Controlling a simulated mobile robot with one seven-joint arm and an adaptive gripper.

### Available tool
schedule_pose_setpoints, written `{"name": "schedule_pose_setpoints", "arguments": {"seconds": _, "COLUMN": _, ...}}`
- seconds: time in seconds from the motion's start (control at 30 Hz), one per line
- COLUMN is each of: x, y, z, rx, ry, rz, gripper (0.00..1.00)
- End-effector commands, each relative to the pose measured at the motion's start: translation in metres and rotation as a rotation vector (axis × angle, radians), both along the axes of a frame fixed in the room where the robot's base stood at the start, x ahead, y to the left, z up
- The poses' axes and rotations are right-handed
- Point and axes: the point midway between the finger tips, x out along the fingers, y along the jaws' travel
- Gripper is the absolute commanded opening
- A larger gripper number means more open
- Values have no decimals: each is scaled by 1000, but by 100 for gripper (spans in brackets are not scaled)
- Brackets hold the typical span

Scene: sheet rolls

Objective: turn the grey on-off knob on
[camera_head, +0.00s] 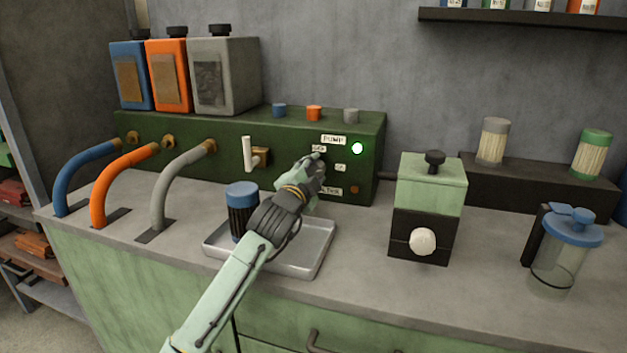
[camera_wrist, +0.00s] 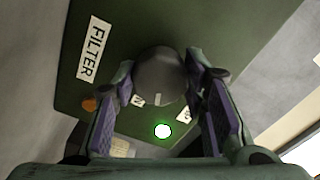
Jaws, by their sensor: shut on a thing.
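The grey knob (camera_wrist: 160,72) sits on the front of the green panel (camera_wrist: 205,30). In the wrist view my gripper (camera_wrist: 160,95) has one finger on each side of it and is shut on it. A pale pointer mark on the knob lies between a label ending in N (camera_wrist: 137,100) and another small, partly covered label (camera_wrist: 188,114). In the head view my gripper (camera_head: 315,168) is against the panel and hides the knob. A green lamp (camera_head: 357,148) is lit at the panel's upper right; it also shows in the wrist view (camera_wrist: 163,131).
A metal tray (camera_head: 318,250) with a blue-capped dark cylinder (camera_head: 243,212) lies under my arm. A white lever (camera_head: 247,153) stands left of my gripper. A green-and-black box (camera_head: 430,195) stands to the right.

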Motion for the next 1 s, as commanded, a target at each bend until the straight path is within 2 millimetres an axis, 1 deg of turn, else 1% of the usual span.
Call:
{"name": "schedule_pose_setpoints", "arguments": {"seconds": 0.03, "x": 0, "y": 0, "z": -3, "rx": 41, "ry": -12, "rz": 2, "gripper": 11}}
{"name": "schedule_pose_setpoints", "arguments": {"seconds": 0.2, "x": 0, "y": 1, "z": -2, "rx": 163, "ry": -52, "rz": 2, "gripper": 11}}
{"name": "schedule_pose_setpoints", "arguments": {"seconds": 0.43, "x": 0, "y": 1, "z": -1, "rx": 281, "ry": -90, "rz": 2, "gripper": 11}}
{"name": "schedule_pose_setpoints", "arguments": {"seconds": 0.7, "x": 0, "y": 0, "z": 0, "rx": 342, "ry": -110, "rz": 0, "gripper": 11}}
{"name": "schedule_pose_setpoints", "arguments": {"seconds": 1.0, "x": 0, "y": 0, "z": 0, "rx": 352, "ry": -114, "rz": 1, "gripper": 11}}
